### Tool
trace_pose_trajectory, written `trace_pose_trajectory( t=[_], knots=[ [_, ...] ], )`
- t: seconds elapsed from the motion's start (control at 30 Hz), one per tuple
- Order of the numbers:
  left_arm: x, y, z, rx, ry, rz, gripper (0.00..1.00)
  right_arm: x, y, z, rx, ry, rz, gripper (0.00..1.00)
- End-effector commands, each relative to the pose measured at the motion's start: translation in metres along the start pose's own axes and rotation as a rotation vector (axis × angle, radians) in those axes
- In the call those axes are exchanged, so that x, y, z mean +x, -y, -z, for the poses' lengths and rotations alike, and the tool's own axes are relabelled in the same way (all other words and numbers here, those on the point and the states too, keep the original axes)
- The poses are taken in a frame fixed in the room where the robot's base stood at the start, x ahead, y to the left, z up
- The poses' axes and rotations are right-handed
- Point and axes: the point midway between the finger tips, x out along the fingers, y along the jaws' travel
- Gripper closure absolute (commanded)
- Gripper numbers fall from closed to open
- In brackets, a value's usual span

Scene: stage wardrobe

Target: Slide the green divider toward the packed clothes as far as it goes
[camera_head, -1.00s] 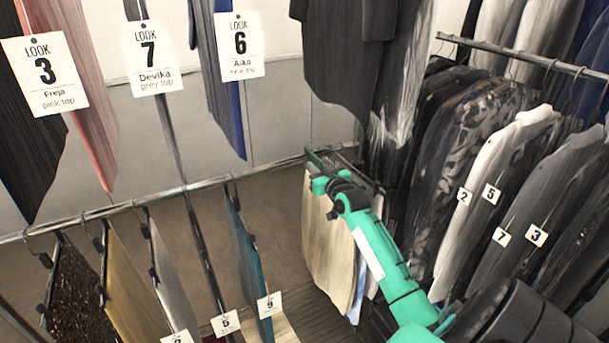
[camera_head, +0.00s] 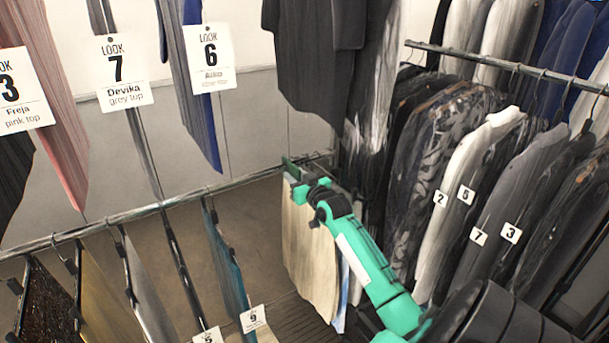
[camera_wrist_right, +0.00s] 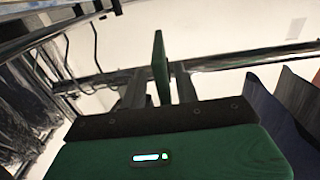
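The green divider (camera_head: 289,168) is a thin dark green plate at the rail's far right end, partly hidden by my right gripper. In the right wrist view the divider (camera_wrist_right: 160,62) is seen edge-on between my right gripper's (camera_wrist_right: 160,85) two dark fingers. A gap shows on each side of it, so the fingers look open around it. In the head view my right gripper (camera_head: 298,183) is at rail height, above a cream garment (camera_head: 311,255). Which clothes are the packed ones is not certain; a tight row of garments (camera_head: 450,150) hangs on the right rack. My left gripper is not in view.
The low rail (camera_head: 150,208) carries spaced garments, including a teal one (camera_head: 226,258) and a yellow one (camera_head: 105,295). Bare rail shows between the teal garment and my gripper. A second rail (camera_head: 500,65) stands at right.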

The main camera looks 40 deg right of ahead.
Motion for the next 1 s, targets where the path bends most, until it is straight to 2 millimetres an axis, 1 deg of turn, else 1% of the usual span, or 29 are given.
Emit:
trace_pose_trajectory(
  t=[0.17,0.4,0.6,0.7,0.8,1.0],
  knots=[
    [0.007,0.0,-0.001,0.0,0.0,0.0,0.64,-0.022,0.0,-0.003,-0.001,0.0,0.0,0.69],
    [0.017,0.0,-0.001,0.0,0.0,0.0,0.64,-0.07,-0.001,-0.004,-0.002,0.001,0.0,0.69],
    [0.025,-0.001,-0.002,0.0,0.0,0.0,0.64,-0.105,-0.001,-0.004,-0.001,0.002,-0.001,0.69],
    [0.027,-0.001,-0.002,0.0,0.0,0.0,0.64,-0.119,-0.002,-0.002,-0.001,0.001,-0.002,0.69],
    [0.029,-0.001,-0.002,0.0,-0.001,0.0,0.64,-0.128,-0.002,-0.002,0.0,0.0,-0.001,0.69],
    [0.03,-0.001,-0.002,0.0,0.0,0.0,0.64,-0.135,-0.002,0.0,0.0,0.0,-0.002,0.69]
  ],
)
